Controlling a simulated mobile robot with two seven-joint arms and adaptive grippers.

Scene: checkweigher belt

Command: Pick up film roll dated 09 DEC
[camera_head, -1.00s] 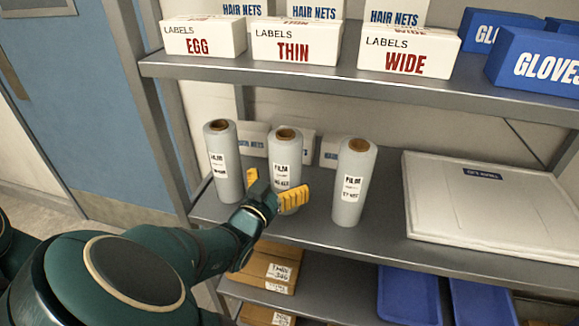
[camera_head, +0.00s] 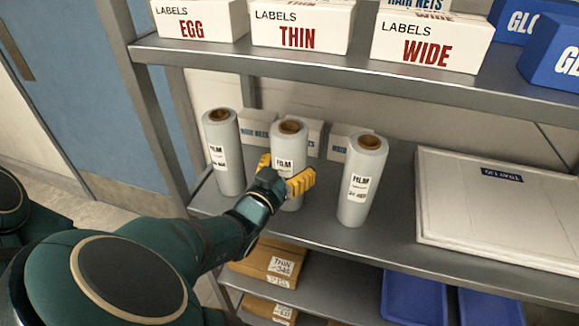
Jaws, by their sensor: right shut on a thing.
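Three upright film rolls with brown cores stand on the middle shelf (camera_head: 330,232): a left roll (camera_head: 222,135), a middle roll (camera_head: 290,140) and a right roll (camera_head: 362,170). Each has a white FILM label, but the date lines are too small to read, so I cannot tell which is 09 DEC. My right gripper (camera_head: 284,176) has its yellow fingers shut around the lower part of the middle roll and hides some of it. The roll is upright, and I cannot tell whether its base touches the shelf. My left gripper is not in view.
HAIR NETS boxes (camera_head: 255,130) stand behind the rolls. A flat white pack (camera_head: 500,215) lies to the right. The upper shelf holds LABELS boxes (camera_head: 300,28) and blue glove boxes. Below are brown cartons (camera_head: 268,262) and blue trays (camera_head: 415,298).

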